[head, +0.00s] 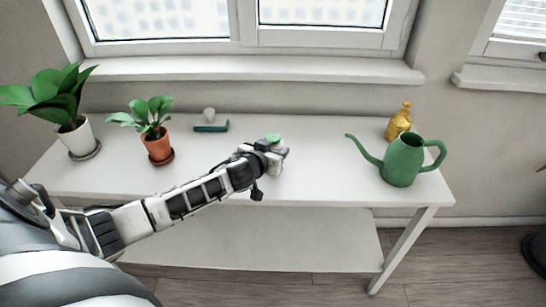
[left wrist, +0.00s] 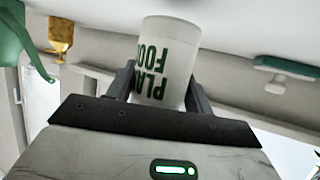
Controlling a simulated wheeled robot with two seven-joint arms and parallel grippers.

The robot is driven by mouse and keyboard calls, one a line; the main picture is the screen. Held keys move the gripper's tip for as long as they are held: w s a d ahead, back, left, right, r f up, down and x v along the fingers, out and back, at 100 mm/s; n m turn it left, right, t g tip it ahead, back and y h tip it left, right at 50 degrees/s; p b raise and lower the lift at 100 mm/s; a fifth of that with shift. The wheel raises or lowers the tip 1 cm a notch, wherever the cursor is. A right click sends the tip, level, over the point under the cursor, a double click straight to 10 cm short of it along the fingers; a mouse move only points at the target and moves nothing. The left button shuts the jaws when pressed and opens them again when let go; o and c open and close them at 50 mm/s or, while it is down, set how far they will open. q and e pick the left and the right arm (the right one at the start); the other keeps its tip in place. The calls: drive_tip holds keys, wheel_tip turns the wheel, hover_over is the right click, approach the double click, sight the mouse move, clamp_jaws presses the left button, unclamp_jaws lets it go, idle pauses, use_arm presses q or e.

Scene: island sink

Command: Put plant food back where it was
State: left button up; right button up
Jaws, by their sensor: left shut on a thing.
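The plant food is a white container with green lettering, and it fills the middle of the left wrist view (left wrist: 167,65). In the head view only its green top (head: 273,138) shows clearly, with the rest mostly hidden by my gripper. My left gripper (head: 272,158) is shut on the container, with one finger on each side of it. It is over the middle of the white table (head: 320,150). I cannot tell whether the container touches the tabletop. My right gripper is not in view.
A green watering can (head: 404,160) and an amber bottle (head: 399,122) stand at the right. A green-and-white tool (head: 211,122) lies behind. A terracotta-potted plant (head: 158,148) and a white-potted plant (head: 77,138) stand left. The tabletop between gripper and watering can is clear.

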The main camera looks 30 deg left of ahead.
use_arm(q)
drive_tip(key=shift+d+f, duration=0.1)
drive_tip(key=shift+f, duration=1)
drive_tip(key=shift+f, duration=0.15)
drive_tip(key=o, duration=1)
